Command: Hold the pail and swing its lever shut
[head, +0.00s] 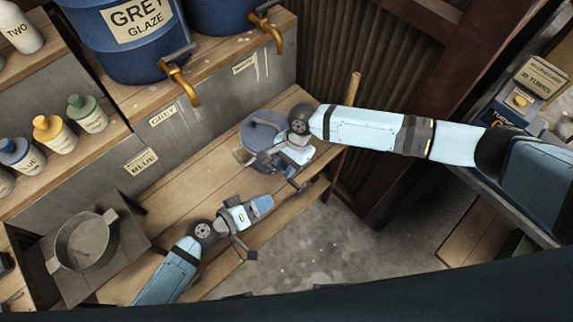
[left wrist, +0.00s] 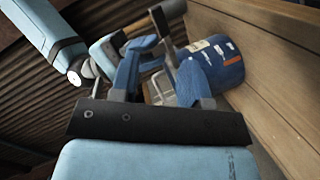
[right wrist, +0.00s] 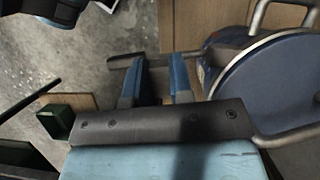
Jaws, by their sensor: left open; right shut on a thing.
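The blue pail (head: 262,133) stands on the wooden bench, its round lid facing up. Its blue side with a white and orange label shows in the left wrist view (left wrist: 224,68), and its lid fills the right of the right wrist view (right wrist: 270,82). My right gripper (head: 297,165) is shut at the pail's side on a grey bar (right wrist: 130,60) that crosses its fingertips. I cannot tell whether this bar is the lever. My left gripper (head: 264,206) is open and empty, apart from the pail and nearer the bench's front. My right arm hides part of the pail.
A grey two-handled pan (head: 85,242) sits at the bench's left end. Blue glaze barrels with brass taps (head: 182,84) and several bottles (head: 88,113) stand on shelves behind. A wooden stick (head: 347,105) stands right of the pail. Open floor (head: 370,245) lies in front.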

